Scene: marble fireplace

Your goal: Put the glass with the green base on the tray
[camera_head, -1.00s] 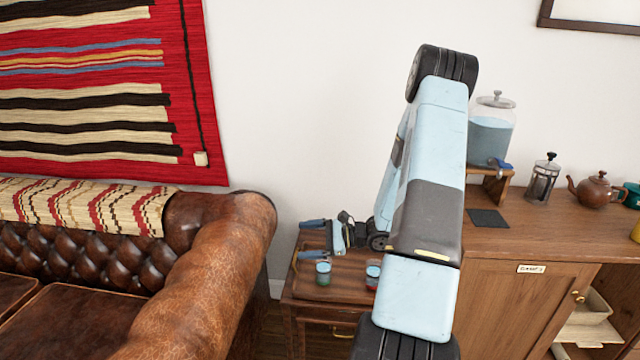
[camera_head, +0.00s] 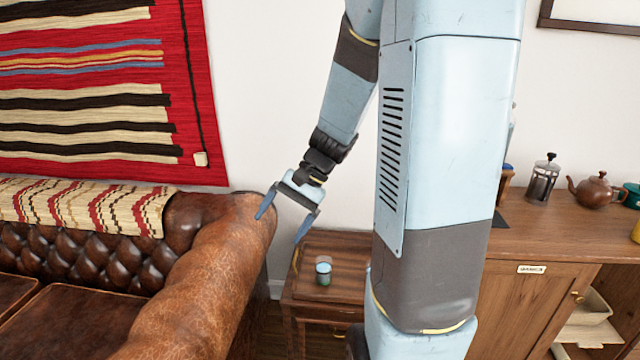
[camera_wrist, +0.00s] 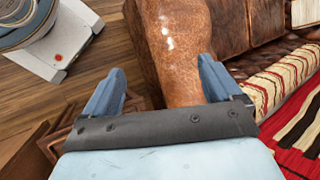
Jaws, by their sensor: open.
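The glass with the green base (camera_head: 323,273) stands upright on the small wooden side table, near its left part. A tray surface (camera_head: 345,257) seems to lie under and around it, but my arm hides much of it. My gripper (camera_head: 280,228) is open and empty, up and to the left of the glass, between the sofa arm and the table. In the wrist view my gripper (camera_wrist: 160,85) has its fingers wide apart with the leather sofa arm beyond them; no glass shows there.
A brown leather sofa (camera_head: 215,275) stands on the left, its arm close to my gripper. A wooden cabinet (camera_head: 530,310) on the right bears a French press (camera_head: 543,180) and a teapot (camera_head: 598,191). My arm covers the middle of the view.

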